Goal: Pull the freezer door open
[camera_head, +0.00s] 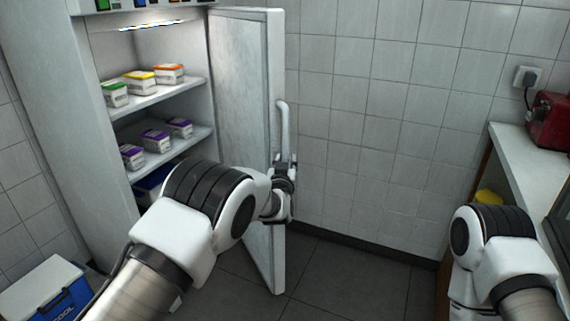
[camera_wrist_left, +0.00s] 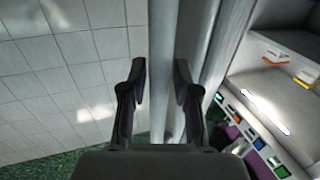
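The white freezer door (camera_head: 240,95) stands wide open, swung out to the right of the cabinet. Its vertical handle (camera_head: 283,130) is on the door's outer face near the free edge. My left gripper (camera_head: 285,170) is at the lower part of this handle. In the left wrist view, the two dark fingers of the left gripper (camera_wrist_left: 160,80) lie on either side of the handle bar (camera_wrist_left: 163,40), which fills the space between them. My right arm shows at the lower right of the head view, but its gripper is not visible.
The freezer's shelves (camera_head: 165,95) hold several small tubs with green, yellow, orange and purple lids. A blue and white cool box (camera_head: 45,290) stands at lower left. A counter (camera_head: 530,160) with a red appliance (camera_head: 550,120) is at right. The floor (camera_head: 335,270) between is clear.

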